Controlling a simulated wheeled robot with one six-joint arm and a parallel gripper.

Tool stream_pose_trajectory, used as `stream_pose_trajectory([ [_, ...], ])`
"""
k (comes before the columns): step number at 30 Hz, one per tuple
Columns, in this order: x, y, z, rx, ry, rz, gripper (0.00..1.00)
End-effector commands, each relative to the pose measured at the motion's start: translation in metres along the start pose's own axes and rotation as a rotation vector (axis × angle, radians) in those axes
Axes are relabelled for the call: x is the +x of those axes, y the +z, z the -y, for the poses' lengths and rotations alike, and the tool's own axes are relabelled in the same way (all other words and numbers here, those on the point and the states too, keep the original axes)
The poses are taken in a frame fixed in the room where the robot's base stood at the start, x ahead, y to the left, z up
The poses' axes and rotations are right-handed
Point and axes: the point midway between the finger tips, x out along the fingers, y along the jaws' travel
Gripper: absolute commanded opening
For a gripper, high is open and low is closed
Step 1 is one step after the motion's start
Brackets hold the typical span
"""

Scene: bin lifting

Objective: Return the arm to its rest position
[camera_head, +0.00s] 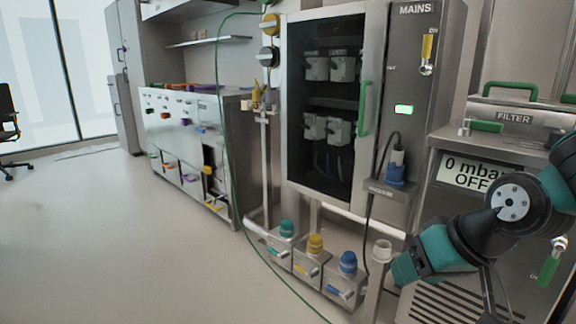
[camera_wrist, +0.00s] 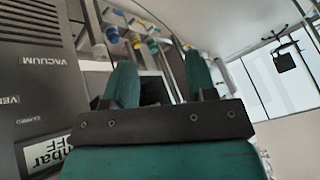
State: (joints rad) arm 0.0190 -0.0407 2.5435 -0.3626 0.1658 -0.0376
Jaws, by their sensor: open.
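My gripper (camera_wrist: 160,85) shows in the wrist view with its two green fingers apart and nothing between them. In the head view my black and green arm reaches in from the right edge, and my gripper (camera_head: 402,270) is low at the right, in front of the machine's front panel. It is close to a white-capped upright pipe (camera_head: 381,250). I cannot tell from the head view whether it touches the pipe.
A steel cabinet (camera_head: 376,205) with a green handle (camera_head: 365,108) stands behind. Valves with teal, yellow and blue caps (camera_head: 348,262) sit low in front. A display panel (camera_head: 478,172) reads "0 mbar OFF". A green hose (camera_head: 222,120) hangs down. Floor at left (camera_head: 100,240) is clear.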

Motion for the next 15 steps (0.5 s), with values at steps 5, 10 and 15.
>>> stream_pose_trajectory([
  [5, -0.037, 0.053, 0.071, -0.207, -0.119, 0.228, 0.52],
  [10, -0.075, 0.104, 0.105, -0.392, -0.172, 0.418, 0.52],
  [15, -0.116, 0.074, 0.115, -0.367, -0.166, 0.411, 0.52],
])
